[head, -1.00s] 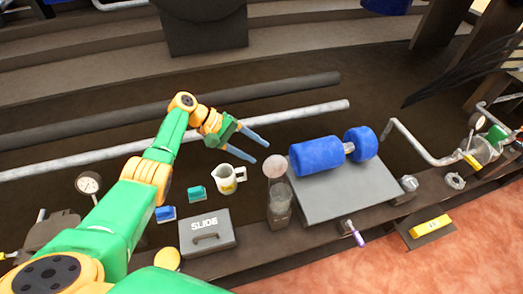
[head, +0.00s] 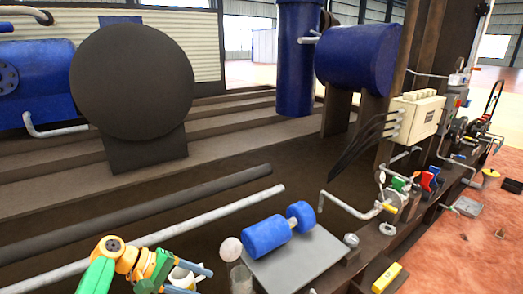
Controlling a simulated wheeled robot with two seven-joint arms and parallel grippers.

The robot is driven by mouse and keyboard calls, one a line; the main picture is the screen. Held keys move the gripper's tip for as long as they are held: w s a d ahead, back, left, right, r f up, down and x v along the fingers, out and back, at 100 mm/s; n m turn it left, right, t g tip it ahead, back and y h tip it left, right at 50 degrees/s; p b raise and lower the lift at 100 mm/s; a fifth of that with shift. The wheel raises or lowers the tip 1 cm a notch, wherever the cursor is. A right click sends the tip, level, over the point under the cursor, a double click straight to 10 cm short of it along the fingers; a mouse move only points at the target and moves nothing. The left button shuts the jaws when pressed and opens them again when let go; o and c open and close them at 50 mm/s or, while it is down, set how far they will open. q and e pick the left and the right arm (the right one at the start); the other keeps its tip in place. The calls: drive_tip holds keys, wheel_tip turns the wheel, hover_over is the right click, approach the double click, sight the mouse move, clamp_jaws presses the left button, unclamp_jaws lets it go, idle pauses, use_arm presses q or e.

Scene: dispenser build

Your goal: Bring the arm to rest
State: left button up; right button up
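My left gripper (head: 199,281) is at the bottom left of the head view, on its green and orange arm. Its two blue fingers are spread apart, and I see nothing held between them. A white mug (head: 183,275) shows partly behind the fingers, with much of it hidden. I cannot tell the exact distance between them. My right arm and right gripper are not in view.
A grey plate (head: 312,262) bearing a blue cylindrical motor (head: 266,237) lies right of the gripper. A glass jar (head: 240,278) with a round pale top (head: 231,250) stands between them. Long pipes (head: 150,237) run behind. A yellow block (head: 386,278) is at lower right.

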use_arm(q)
drive_tip(key=s+d+f+m+g+y, duration=0.1)
drive_tip(key=s+f+m+y, duration=0.55)
drive_tip(key=s+f, duration=0.75)
drive_tip(key=s+a+r+m+t+y, duration=0.2)
drive_tip(key=s+r+m+y, duration=0.15)
drive_tip(key=s, duration=0.75)
wheel_tip(320, 180, down, 16)
drive_tip(key=s+g, duration=0.1)
drive_tip(key=s, duration=0.1)
drive_tip(key=s+a+f+m+g, duration=0.1)
drive_tip(key=s+a+f, duration=0.2)
drive_tip(key=s+f, duration=0.75)
wheel_tip(320, 180, up, 22)
drive_tip(key=s+d+p, duration=0.1)
drive_tip(key=s+p, duration=0.1)
drive_tip(key=p, duration=1.9)
drive_tip(key=shift+r+p, duration=0.2)
drive_tip(key=shift+p, duration=0.1)
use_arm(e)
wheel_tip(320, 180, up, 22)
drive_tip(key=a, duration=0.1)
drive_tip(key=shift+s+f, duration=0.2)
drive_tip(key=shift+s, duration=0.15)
